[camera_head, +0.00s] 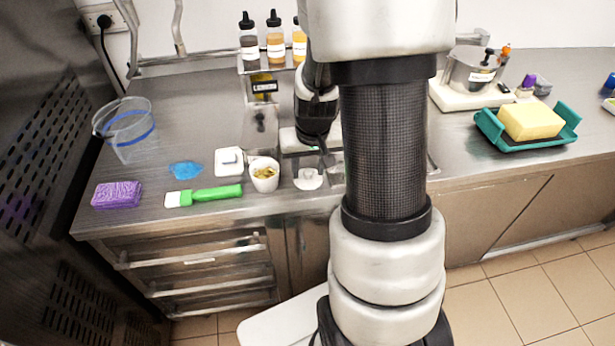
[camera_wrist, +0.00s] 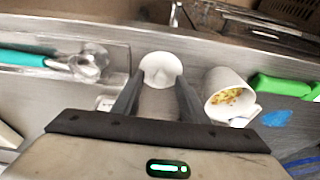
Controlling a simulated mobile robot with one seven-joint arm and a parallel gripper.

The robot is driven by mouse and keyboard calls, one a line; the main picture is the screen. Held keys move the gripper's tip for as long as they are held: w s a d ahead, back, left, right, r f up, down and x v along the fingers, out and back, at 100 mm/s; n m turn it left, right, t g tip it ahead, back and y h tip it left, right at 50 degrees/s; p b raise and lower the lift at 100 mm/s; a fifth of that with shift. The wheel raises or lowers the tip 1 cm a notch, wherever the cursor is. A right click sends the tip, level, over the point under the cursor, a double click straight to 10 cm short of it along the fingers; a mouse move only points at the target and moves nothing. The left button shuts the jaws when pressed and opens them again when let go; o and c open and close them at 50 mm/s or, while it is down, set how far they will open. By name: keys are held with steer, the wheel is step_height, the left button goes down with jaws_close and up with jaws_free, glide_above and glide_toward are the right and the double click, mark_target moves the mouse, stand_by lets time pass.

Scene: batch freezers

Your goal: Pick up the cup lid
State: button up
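The cup lid (camera_head: 308,180) is a small white rounded piece on the steel counter, near its front edge and right of the white cup in the head view. In the wrist view the lid (camera_wrist: 160,66) shows at and just beyond my fingertips. My gripper (camera_wrist: 158,82) is open, with one finger on each side of the view of the lid. I cannot tell whether either finger touches it. In the head view my gripper (camera_head: 322,157) is just behind the lid, mostly hidden by my arm. The white cup (camera_head: 264,178) holds yellowish bits; it also shows in the wrist view (camera_wrist: 223,84).
A green-handled spatula (camera_head: 215,193), blue cloth (camera_head: 186,170), white dish (camera_head: 229,168) and purple sponge (camera_head: 117,196) lie left. A clear bucket (camera_head: 130,140) stands behind them. A teal-handled scoop (camera_wrist: 85,65) lies beside the lid in the wrist view. Bottles (camera_head: 275,45) stand behind.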

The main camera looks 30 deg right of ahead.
jaws_close()
steer(key=shift+r, duration=0.1)
